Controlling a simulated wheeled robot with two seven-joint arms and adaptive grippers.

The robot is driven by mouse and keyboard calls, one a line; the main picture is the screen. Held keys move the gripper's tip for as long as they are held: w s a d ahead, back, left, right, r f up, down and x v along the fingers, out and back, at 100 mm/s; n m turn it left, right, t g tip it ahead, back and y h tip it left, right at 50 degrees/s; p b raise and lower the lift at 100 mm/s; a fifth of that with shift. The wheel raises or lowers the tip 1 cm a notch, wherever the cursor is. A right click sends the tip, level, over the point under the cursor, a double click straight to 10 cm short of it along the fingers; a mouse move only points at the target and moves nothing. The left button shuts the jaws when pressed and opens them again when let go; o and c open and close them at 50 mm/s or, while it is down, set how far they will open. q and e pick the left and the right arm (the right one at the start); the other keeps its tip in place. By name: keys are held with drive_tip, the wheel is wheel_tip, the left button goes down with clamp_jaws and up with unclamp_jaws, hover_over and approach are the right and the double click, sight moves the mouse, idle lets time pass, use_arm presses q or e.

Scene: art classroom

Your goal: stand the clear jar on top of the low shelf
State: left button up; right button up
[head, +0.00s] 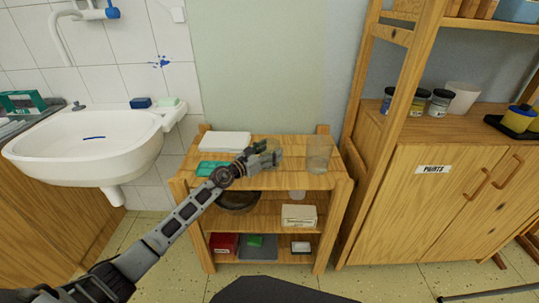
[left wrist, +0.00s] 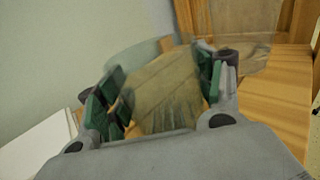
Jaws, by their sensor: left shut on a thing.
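The low wooden shelf (head: 294,182) stands against the wall between the sink and a tall cabinet. My left gripper (head: 266,157) reaches over its top board from the left. In the left wrist view the gripper (left wrist: 160,100) is shut on a clear jar (left wrist: 158,85), with green finger pads on either side of it. In the head view the gripper mostly hides this jar (head: 270,147). I cannot tell whether its base touches the board. My right gripper is not in view.
A second clear container (head: 319,154) stands on the shelf top, right of my gripper. A white stack (head: 225,141) and a teal item (head: 206,169) lie to the left. A tall wooden cabinet (head: 413,200) borders the right side, a sink (head: 85,145) the left.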

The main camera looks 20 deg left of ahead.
sight(261, 156)
use_arm(q)
drive_tip(key=shift+f, duration=0.1)
idle(0.5)
drive_tip(key=o, duration=1.1)
drive_tip(key=shift+v, duration=6)
